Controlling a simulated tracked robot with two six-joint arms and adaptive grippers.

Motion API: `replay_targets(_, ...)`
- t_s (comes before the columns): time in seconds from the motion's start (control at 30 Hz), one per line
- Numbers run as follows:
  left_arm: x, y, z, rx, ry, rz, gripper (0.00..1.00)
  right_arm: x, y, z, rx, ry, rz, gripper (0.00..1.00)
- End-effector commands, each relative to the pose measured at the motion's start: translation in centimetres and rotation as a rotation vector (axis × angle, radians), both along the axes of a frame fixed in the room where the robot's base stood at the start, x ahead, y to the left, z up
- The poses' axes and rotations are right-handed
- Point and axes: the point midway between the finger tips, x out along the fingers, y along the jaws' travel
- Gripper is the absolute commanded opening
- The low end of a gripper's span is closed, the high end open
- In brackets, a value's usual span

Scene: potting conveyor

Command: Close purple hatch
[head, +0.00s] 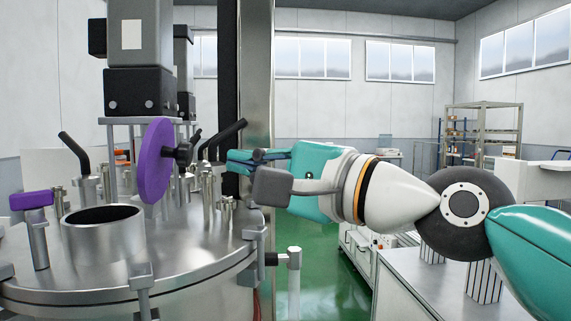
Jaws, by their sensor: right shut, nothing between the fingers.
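The purple hatch (155,160) is a round disc standing upright and open on the steel vessel lid (185,268). A dark knob (183,152) sticks out from its right face. The round steel opening (104,231) is uncovered to the lower left of the disc. A small purple handle (31,200) stands left of the opening. My right gripper (232,162) is shut and empty. Its fingertips point left, to the right of the disc and near a black bent lever, apart from the hatch in the picture. My left gripper is not in view.
Black bent levers (224,138) and several metal fittings (208,188) rise from the lid around the hatch. A motor block (140,50) and a steel column (257,85) stand behind. A grey table (440,285) is at the lower right, with shelves (483,140) farther back.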

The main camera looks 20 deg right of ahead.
Motion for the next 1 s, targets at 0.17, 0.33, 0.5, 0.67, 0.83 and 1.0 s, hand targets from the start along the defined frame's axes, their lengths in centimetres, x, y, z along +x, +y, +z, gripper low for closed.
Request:
replay_targets(0.17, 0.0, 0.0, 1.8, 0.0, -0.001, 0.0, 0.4, 0.5, 2.6, 0.6, -0.003, -0.001, 0.004, 0.0)
replay_targets(0.33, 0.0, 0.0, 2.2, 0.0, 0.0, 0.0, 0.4, 0.8, 3.6, 0.6, -0.002, -0.001, 0.003, 0.0)
replay_targets(0.5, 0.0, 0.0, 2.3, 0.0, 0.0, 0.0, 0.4, 0.8, 4.0, 0.5, -0.002, -0.002, 0.004, 0.0)
replay_targets(0.67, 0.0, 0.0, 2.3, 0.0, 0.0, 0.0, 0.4, 0.8, 4.0, 0.5, -0.001, -0.001, 0.004, 0.0)
replay_targets(0.83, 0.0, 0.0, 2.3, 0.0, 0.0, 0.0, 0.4, 0.8, 4.0, 0.6, -0.002, -0.002, 0.004, 0.0)
replay_targets(1.0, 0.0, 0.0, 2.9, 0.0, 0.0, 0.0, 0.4, 0.9, 4.2, 0.9, -0.018, 0.003, 0.005, 0.0)
